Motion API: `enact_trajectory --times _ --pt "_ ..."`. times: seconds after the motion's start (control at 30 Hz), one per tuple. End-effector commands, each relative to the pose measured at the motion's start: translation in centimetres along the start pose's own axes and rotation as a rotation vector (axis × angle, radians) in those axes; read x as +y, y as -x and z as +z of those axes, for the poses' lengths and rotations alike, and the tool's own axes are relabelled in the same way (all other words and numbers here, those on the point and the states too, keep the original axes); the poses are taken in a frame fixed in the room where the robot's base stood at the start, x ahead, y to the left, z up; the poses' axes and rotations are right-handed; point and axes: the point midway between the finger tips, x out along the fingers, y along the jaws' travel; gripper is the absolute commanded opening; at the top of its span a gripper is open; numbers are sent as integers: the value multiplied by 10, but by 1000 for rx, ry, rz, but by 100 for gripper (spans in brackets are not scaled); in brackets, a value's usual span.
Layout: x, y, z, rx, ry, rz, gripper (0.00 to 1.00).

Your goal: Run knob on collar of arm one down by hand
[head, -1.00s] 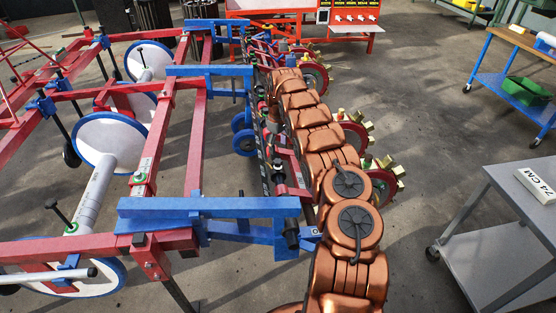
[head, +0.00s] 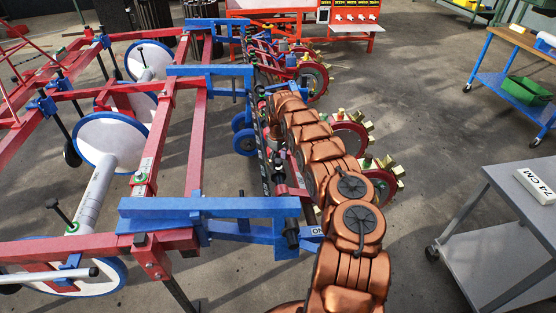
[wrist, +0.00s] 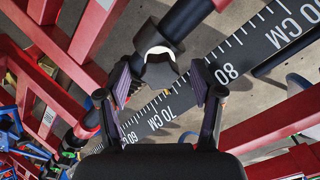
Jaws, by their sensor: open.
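In the wrist view a dark collar (wrist: 151,38) sits on a black bar. A dark faceted knob-like piece (wrist: 160,74) hangs below it, with a pale edge between the two. My gripper (wrist: 160,84) is open, one finger on each side of this piece, with a visible gap on both sides. Whether this is the knob of arm one, I cannot tell for sure. In the head view my copper arm reaches along the machine's row of arms, and my gripper cannot be made out there.
A black scale bar (wrist: 232,68) marked in centimetres runs diagonally behind the fingers. Red frame members (wrist: 268,121) lie close by on both sides. In the head view a blue beam (head: 210,208) crosses near my arm. A grey cart (head: 503,205) stands right, with open floor between.

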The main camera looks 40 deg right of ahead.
Motion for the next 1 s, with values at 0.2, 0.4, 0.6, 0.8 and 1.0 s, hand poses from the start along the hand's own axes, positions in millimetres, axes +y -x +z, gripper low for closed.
enact_trajectory --times 0.2,0.4,0.6,0.8,1.0 --pt "0 0 0 0 0 0 55" --pt "0 0 0 0 0 0 35" --pt "0 0 0 0 0 0 14" --pt "0 0 0 -1 -5 -1 7" --pt "-1 -1 0 -4 -59 -2 7"
